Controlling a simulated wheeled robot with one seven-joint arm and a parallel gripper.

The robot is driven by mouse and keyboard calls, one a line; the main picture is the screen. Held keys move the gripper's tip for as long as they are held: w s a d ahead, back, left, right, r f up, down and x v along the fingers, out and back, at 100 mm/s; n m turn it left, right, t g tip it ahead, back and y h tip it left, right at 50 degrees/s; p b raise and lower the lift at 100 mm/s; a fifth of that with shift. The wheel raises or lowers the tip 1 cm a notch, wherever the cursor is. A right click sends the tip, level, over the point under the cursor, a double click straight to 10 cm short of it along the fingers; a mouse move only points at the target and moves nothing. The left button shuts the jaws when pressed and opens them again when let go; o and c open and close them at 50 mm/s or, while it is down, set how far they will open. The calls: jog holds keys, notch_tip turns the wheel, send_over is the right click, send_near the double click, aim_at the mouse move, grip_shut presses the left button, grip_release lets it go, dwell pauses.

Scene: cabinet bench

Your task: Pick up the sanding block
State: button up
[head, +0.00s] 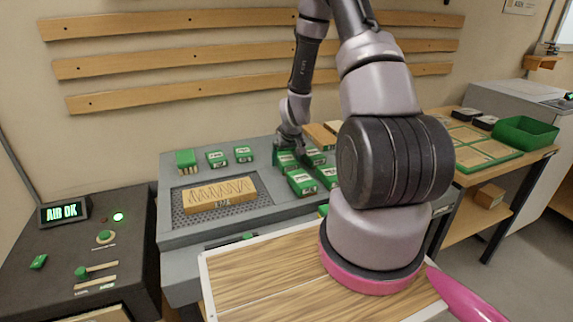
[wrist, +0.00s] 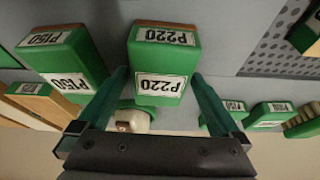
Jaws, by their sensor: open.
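Several green sanding blocks with white grit labels stand on the grey bench. In the wrist view a green block marked P220 (wrist: 163,62) lies ahead of and between the two fingers of my gripper (wrist: 160,78). The fingers are spread with a gap on each side of it. A block marked P150 (wrist: 66,60) is just outside the left finger. In the head view my gripper (head: 288,150) is low over the back of the block group, above a green block (head: 286,161) that it partly hides. Another block (head: 301,183) sits in front. My arm hides part of the group.
A wooden board (head: 220,194) lies on a perforated plate left of the blocks. Smaller green items (head: 217,159) stand at the bench's back left. A control box (head: 85,240) reads AIR OK. A green bin (head: 525,131) stands on the right table.

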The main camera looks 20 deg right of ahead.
aim_at(286, 158)
jog(key=shift+f, duration=0.25)
dwell(0.4)
jog(key=c, duration=1.4)
jog(key=shift+r, duration=5.25)
